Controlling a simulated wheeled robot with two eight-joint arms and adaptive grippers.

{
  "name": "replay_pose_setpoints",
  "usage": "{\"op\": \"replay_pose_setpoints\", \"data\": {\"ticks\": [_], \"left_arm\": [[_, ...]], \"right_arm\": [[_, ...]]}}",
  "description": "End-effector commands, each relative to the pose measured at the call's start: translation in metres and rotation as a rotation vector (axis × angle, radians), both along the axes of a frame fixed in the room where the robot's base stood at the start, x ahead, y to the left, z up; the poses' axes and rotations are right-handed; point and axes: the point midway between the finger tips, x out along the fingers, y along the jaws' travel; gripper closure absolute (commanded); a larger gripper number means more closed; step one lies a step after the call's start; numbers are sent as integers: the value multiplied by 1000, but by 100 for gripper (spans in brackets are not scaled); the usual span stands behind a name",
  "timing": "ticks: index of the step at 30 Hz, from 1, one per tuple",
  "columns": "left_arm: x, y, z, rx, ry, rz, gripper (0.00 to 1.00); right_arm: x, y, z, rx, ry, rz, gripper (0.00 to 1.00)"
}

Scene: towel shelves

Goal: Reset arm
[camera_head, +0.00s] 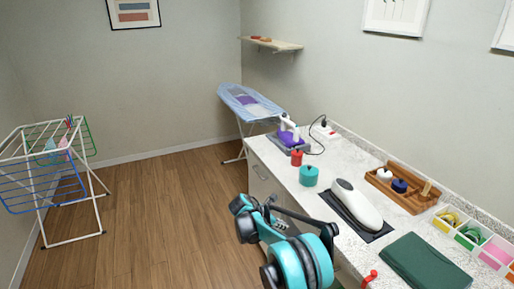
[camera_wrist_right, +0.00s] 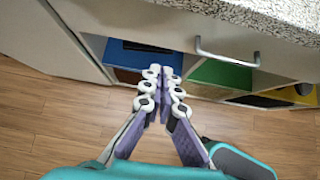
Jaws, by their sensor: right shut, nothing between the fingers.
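My right arm (camera_head: 300,262), teal and black, reaches in at the lower middle of the head view, in front of the counter's left edge. In the right wrist view my right gripper (camera_wrist_right: 161,76) has its two fingers together with nothing between them. It hangs over the wooden floor, in front of the cabinet's open compartments, apart from the metal handle (camera_wrist_right: 228,58). My left gripper is not in view.
The speckled counter (camera_head: 320,182) holds a teal pot (camera_head: 309,176), a red container (camera_head: 297,158), a white device (camera_head: 356,205), a wooden tray (camera_head: 413,203) and a folded green towel (camera_head: 425,262). A drying rack (camera_head: 45,170) stands left. Floor (camera_head: 150,220) between is clear.

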Motion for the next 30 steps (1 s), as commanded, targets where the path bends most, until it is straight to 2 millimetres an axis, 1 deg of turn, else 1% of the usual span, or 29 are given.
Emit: {"op": "replay_pose_setpoints", "data": {"ticks": [2,5,8,9,11,12,14,15,17,18,20,21,23,24,26,27,30], "left_arm": [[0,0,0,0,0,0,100],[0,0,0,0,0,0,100],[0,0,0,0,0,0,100],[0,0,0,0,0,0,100],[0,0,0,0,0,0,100],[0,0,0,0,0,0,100],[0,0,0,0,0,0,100],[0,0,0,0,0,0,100],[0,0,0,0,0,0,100],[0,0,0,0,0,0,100],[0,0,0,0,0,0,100],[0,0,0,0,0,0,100],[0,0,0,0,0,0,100],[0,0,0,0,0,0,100],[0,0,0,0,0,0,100],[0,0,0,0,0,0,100],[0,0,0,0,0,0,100]], "right_arm": [[-5,-3,12,27,-27,-23,100],[-19,-10,39,100,-98,-87,100],[-43,-17,73,206,-196,-185,100],[-54,-20,85,253,-238,-228,100],[-72,-23,103,322,-297,-295,100],[-85,-25,114,368,-335,-342,100],[-106,-27,128,439,-392,-414,100],[-120,-29,136,485,-429,-464,100],[-143,-31,147,556,-482,-541,100],[-158,-31,154,602,-516,-593,100],[-181,-32,161,673,-567,-675,100],[-197,-32,165,720,-599,-732,100],[-221,-32,169,790,-645,-816,100],[-237,-31,171,837,-676,-876,100],[-260,-30,171,907,-720,-966,100],[-276,-29,170,954,-746,-1028,100],[-311,-25,164,1066,-808,-1183,100]]}}
